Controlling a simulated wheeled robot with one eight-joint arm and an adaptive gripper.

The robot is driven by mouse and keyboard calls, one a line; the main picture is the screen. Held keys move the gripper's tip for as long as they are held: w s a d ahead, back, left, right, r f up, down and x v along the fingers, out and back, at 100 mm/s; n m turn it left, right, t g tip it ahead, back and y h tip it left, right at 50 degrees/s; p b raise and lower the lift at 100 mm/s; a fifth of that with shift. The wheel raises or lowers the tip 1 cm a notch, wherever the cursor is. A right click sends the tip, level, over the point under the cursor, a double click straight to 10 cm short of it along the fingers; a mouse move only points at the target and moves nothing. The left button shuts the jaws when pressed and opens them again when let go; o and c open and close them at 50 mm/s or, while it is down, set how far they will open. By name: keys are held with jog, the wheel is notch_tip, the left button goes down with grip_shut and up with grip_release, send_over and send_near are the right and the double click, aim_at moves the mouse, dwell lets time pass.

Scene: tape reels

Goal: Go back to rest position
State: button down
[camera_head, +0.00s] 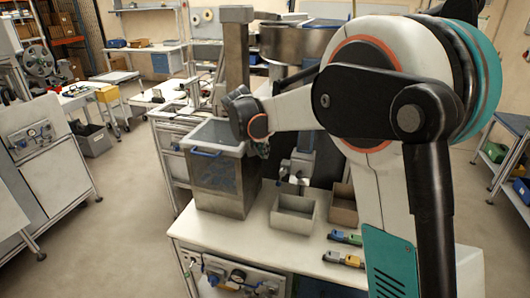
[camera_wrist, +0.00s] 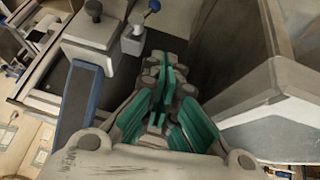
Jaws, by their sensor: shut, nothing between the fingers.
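In the wrist view my gripper (camera_wrist: 163,92) shows grey knuckles and green finger pads. The fingers are together and nothing is between them. In the head view my white, black and teal arm fills the right side and reaches left over the workbench (camera_head: 226,230). Its end hangs by the right side of a grey bin with a clear lid and blue handle (camera_head: 212,150). The fingers are mostly hidden there behind the arm.
A tall grey column (camera_head: 236,50) and a round metal bowl (camera_head: 292,42) stand behind. Floor (camera_head: 130,200) is free at left.

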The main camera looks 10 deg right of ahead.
jog(key=shift+s, duration=0.1)
jog(key=s+d+r+n+y+b, duration=0.1)
jog(key=s+d+n+b, duration=0.1)
jog(key=s, duration=0.8)
jog(key=s+d+r+n+y+b, duration=0.1)
jog(key=s+r+b, duration=0.15)
jog(key=s, duration=0.85)
jog(key=s+f+n+t+y+b, duration=0.1)
jog(key=s+f+b, duration=0.1)
jog(key=s+f, duration=0.3)
jog(key=s+f+n+t+y+b, duration=0.1)
jog(key=s+f, duration=0.4)
jog(key=s, duration=0.8)
jog(key=shift+s+f+n+b, duration=0.3)
jog(key=shift+f+b, duration=0.05)
jog(key=shift+b, duration=0.5)
